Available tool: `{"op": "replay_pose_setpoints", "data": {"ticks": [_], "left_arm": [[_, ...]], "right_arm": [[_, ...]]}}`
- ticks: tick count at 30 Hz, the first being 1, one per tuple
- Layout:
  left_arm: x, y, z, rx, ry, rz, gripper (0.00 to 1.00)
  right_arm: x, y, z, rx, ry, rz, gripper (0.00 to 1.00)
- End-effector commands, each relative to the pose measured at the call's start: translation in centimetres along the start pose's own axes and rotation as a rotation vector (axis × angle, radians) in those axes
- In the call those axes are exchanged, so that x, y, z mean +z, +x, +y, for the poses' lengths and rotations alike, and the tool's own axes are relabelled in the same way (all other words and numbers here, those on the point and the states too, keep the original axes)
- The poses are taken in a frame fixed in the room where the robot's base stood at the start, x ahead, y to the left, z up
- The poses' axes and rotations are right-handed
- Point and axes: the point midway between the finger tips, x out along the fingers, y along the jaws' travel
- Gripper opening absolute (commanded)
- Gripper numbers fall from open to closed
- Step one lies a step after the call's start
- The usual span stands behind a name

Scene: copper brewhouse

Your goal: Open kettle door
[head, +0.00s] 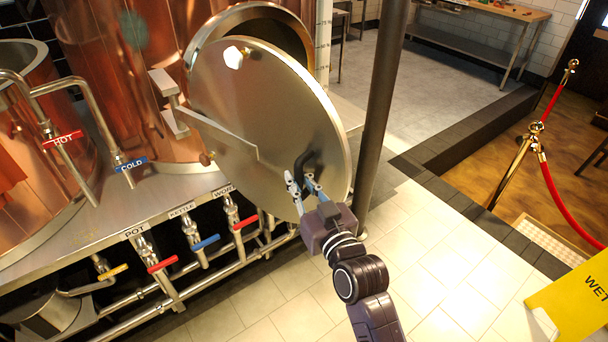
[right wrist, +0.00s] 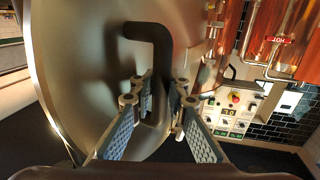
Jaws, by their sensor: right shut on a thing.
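The kettle door (head: 265,115) is a large round steel disc on a bracket hinge (head: 178,115) at its left. It stands ajar, swung away from the copper kettle (head: 115,70), and the rim of the round opening (head: 285,22) shows behind its top. A black bent handle (head: 306,160) sits low on the door's right side. My right gripper (head: 304,184) is shut on this handle. In the right wrist view the handle (right wrist: 158,45) runs down between the two fingers (right wrist: 160,100), and the door (right wrist: 85,70) fills the left half. My left gripper is not in view.
A dark post (head: 380,100) stands close to the door's right edge. Pipes with coloured valve levers (head: 205,243) run below the kettle. A yellow wet-floor sign (head: 575,300) and a red rope barrier (head: 560,195) are at the right. The tiled floor in front is clear.

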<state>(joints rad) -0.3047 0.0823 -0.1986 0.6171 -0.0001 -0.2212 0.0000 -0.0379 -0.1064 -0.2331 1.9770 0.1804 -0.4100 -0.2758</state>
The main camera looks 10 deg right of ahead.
Motion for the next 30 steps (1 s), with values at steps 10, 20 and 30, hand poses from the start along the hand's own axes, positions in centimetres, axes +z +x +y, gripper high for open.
{"op": "replay_pose_setpoints", "data": {"ticks": [10, 20, 30], "left_arm": [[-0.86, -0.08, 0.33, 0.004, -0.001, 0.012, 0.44], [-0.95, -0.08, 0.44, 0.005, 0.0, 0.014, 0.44], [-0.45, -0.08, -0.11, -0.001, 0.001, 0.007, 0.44]], "right_arm": [[0.08, 0.01, -0.12, 0.007, -0.004, 0.0, 0.0], [0.07, 0.03, -0.16, 0.005, -0.003, 0.0, 0.31], [0.01, -0.26, -0.26, 0.004, -0.001, 0.001, 0.31]]}}
